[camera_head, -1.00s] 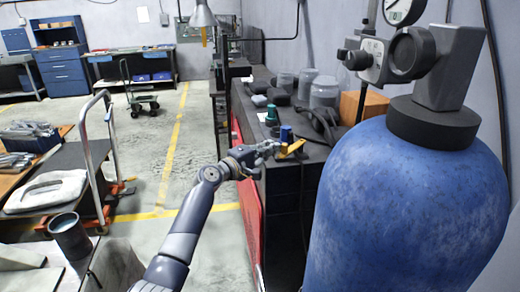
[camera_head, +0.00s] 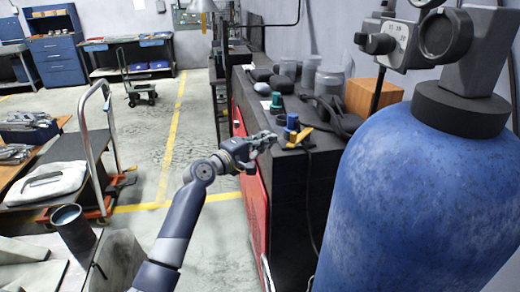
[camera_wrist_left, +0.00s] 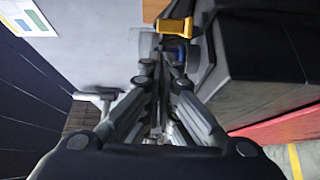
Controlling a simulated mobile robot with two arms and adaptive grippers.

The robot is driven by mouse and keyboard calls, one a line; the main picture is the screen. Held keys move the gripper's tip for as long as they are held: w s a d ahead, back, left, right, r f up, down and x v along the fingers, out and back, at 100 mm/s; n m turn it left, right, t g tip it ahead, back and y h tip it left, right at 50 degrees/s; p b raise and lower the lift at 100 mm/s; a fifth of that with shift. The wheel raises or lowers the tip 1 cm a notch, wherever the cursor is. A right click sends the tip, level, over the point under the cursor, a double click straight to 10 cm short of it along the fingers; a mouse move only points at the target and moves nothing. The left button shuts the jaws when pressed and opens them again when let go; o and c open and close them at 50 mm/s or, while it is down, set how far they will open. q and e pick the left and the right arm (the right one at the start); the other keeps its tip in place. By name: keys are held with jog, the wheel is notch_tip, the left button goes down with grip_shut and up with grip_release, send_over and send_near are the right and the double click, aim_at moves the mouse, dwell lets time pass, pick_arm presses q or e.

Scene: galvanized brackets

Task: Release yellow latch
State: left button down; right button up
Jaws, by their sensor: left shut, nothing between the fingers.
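The yellow latch (camera_head: 299,138) is at the near left corner of the black bench top, beside a small blue cylinder (camera_head: 292,121). In the left wrist view the yellow latch (camera_wrist_left: 174,25) shows at the top, beyond the fingertips. My left gripper (camera_head: 270,138) is shut and empty. Its fingertips are just left of the latch at about the height of the bench top, with a small gap that is hard to judge. In the left wrist view the shut fingers (camera_wrist_left: 160,85) point toward the latch. My right gripper is in neither view.
A large blue gas cylinder (camera_head: 420,190) with a gauge and regulator fills the right side. On the black bench (camera_head: 300,165) stand clear jars (camera_head: 329,80), a cardboard box (camera_head: 368,96) and a black hose. A cart (camera_head: 60,180) is at the left. Floor between is open.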

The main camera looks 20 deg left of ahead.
pick_arm(q)
jog(key=s, duration=0.5)
jog(key=shift+s+a+b, duration=0.1)
jog(key=shift+a+b, duration=0.2)
jog(key=shift+b, duration=0.05)
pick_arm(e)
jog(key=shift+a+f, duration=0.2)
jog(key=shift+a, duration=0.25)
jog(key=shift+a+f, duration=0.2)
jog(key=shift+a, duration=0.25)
pick_arm(q)
jog(key=shift+f, duration=0.1)
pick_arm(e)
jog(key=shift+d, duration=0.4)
